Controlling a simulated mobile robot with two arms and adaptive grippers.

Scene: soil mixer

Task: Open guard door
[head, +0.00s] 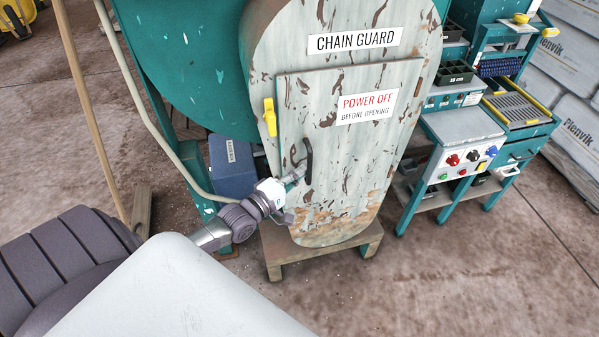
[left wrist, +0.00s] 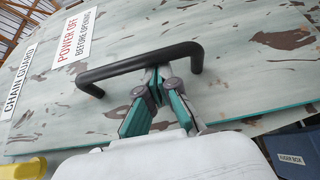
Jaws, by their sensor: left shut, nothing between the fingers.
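The guard door (head: 345,100) is a worn pale green panel on the chain guard, with a "POWER OFF BEFORE OPENING" label. It looks closed, lying flush with the guard. Its black bar handle (head: 308,162) is near the door's left edge; the handle also shows in the left wrist view (left wrist: 125,67). A yellow latch (head: 270,117) is on the left, above the handle. My left gripper (head: 297,175) is beside the handle. In the left wrist view its fingers (left wrist: 157,78) are shut and empty, tips at the bar; contact is unclear. My right gripper is out of view.
A blue box (head: 232,165) stands left of the guard, behind my left arm. A wooden pole (head: 88,105) and a bent pipe rise at the left. A control stand (head: 462,160) with coloured knobs is to the right. The floor in front is clear.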

